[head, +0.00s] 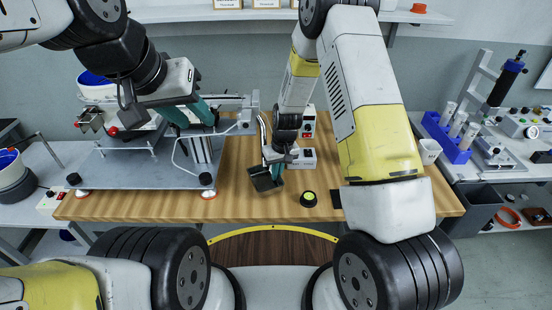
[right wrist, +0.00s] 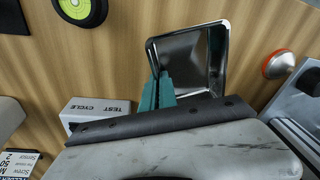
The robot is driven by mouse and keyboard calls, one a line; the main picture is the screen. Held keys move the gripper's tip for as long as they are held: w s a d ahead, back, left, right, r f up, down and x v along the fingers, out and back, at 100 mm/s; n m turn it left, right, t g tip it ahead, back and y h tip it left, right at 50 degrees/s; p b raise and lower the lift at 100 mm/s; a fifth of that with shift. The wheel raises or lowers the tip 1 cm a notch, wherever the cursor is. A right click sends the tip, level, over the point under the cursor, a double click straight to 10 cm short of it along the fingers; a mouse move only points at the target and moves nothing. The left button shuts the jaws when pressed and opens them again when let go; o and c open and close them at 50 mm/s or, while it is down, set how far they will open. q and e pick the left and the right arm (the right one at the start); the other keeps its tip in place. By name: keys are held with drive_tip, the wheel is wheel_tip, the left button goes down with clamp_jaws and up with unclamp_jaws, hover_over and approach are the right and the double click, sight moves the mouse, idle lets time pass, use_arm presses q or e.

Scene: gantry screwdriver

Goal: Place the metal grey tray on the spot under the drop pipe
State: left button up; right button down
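The metal grey tray (right wrist: 190,55) is a shiny square open dish in the right wrist view; in the head view it shows as a small dark square (head: 263,179) over the wooden table. My right gripper (right wrist: 157,92) has its teal fingers close together at the tray's near left wall and looks shut on it. The tray appears tilted and empty. My left gripper (head: 190,112) is over the gantry machine (head: 135,172), its teal fingers apart. Thin tubes (head: 180,158) hang at the machine; I cannot tell which is the drop pipe, nor see the spot under it.
A silver and red round foot (right wrist: 278,64) is close to the tray. The table's front middle is clear.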

drive_tip(key=shift+f, duration=0.8)
drive_tip(key=c, duration=1.7)
unclamp_jaws()
drive_tip(key=shift+f, duration=0.1)
